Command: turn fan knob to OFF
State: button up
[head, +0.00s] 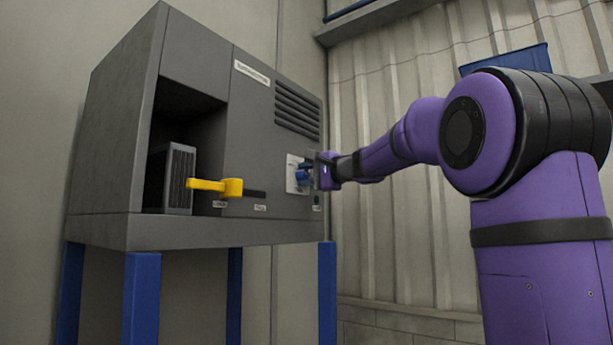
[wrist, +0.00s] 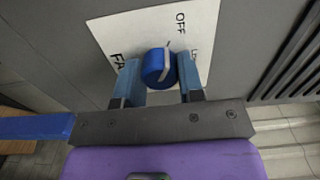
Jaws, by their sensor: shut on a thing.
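The fan knob (wrist: 156,68) is a blue cylinder with a pale pointer line across its face. It stands on a white plate (wrist: 115,35) with an OFF label above and to the right of it and a partly hidden FA… label at left. The pointer runs up the picture, roughly toward OFF; its exact alignment is hard to tell. My gripper (wrist: 160,64) has its two blue fingers on either side of the knob and is shut on it. In the head view my gripper (head: 312,173) reaches the white plate (head: 291,180) from the right, largely hiding the knob.
The grey cabinet (head: 115,130) stands on blue legs (head: 142,295). A yellow lever (head: 215,186) sticks out left of the plate, beside an open bay holding a finned module (head: 180,178). Vent slots (head: 297,112) lie above the plate. A corrugated wall (head: 400,250) stands behind.

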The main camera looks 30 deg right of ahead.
jog(key=shift+f, duration=0.1)
jog(key=o, duration=0.9)
jog(key=v, duration=1)
jog(key=shift+s+d, duration=0.15)
jog(key=shift+s, duration=0.25)
